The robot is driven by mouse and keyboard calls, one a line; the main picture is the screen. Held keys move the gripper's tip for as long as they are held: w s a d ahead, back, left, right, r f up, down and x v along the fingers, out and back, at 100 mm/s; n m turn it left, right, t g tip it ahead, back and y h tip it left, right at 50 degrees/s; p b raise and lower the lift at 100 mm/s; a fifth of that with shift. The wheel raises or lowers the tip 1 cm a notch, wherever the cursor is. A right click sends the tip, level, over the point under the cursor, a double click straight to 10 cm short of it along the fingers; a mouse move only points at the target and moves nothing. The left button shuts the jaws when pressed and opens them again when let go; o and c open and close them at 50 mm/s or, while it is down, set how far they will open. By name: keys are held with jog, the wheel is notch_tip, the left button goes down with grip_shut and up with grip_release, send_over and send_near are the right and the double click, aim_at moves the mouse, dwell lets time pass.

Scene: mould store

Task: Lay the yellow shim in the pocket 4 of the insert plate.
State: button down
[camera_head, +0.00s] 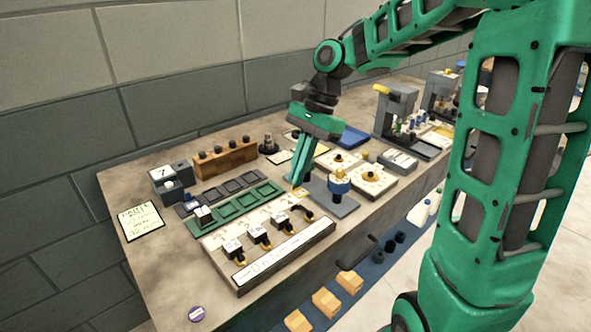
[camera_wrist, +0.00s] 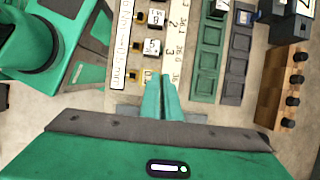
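I cannot tell which is the insert plate or read pocket numbers there.
White labelled blocks with black and yellow parts (camera_head: 256,232) stand on the numbered board. A blue-topped fixture (camera_head: 339,183) stands close right of my gripper. A wooden rack with black knobs (camera_head: 224,158) stands behind the plates. The bench's front left is mostly clear.

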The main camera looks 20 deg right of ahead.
send_over(298, 205)
jog(key=shift+f, duration=2.35)
jog(key=shift+f, duration=0.9)
jog(key=c, duration=1.9)
grip_release()
jog(key=shift+c, duration=0.7)
jog(key=shift+c, duration=1.2)
jog(key=shift+r, duration=0.9)
jog(key=shift+r, duration=2.85)
